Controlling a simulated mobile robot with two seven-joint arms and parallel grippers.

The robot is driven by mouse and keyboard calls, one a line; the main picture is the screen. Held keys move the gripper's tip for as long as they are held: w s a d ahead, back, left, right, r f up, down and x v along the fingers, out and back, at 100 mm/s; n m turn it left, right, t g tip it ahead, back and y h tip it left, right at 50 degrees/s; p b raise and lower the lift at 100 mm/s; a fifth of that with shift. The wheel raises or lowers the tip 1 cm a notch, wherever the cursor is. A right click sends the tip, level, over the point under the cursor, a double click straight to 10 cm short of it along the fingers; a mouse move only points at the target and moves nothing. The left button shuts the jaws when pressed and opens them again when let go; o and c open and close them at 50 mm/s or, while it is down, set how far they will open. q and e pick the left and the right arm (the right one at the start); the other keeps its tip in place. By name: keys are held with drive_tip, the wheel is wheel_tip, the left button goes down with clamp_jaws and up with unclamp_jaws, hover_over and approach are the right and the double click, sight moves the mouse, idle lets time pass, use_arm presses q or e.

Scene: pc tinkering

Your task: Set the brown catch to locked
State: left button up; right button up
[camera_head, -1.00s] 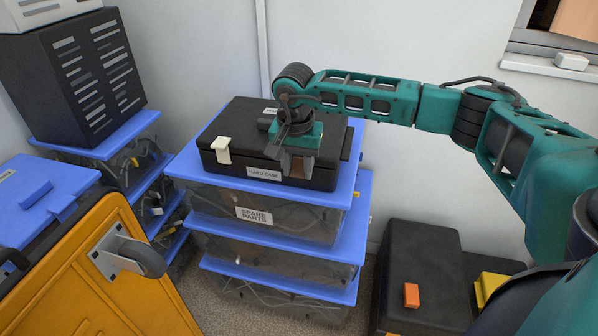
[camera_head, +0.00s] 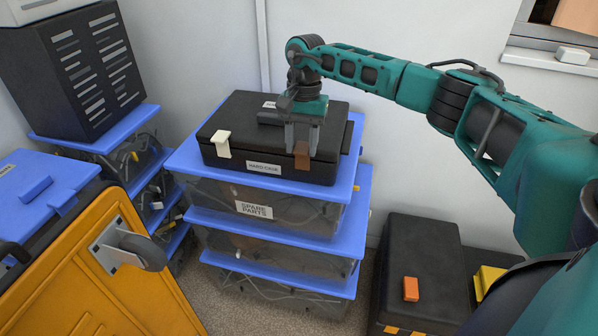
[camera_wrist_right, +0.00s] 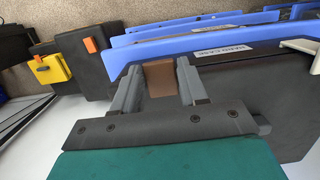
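The brown catch (camera_head: 302,157) is on the front edge of the black hard case (camera_head: 240,122), right of its label. The white catch (camera_head: 222,145) is on the same edge, further left. My right gripper (camera_head: 301,150) points down at the front of the case, its two fingers apart at the brown catch. In the right wrist view the brown catch (camera_wrist_right: 160,79) shows between the fingertips (camera_wrist_right: 157,82), one on each side. I cannot tell whether either finger touches it. The fingers partly hide the catch in the head view. My left gripper is not in view.
The hard case lies on a stack of blue-lidded bins (camera_head: 275,205). An orange cabinet (camera_head: 100,270) with a grey handle stands at the front left. A black case (camera_head: 420,270) with an orange catch (camera_head: 411,289) stands low on the right. The wall is close behind.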

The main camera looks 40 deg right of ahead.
drive_tip(key=shift+o, duration=1)
drive_tip(key=shift+r+p, duration=2.15)
drive_tip(key=shift+r, duration=0.9)
drive_tip(key=shift+f, duration=0.1)
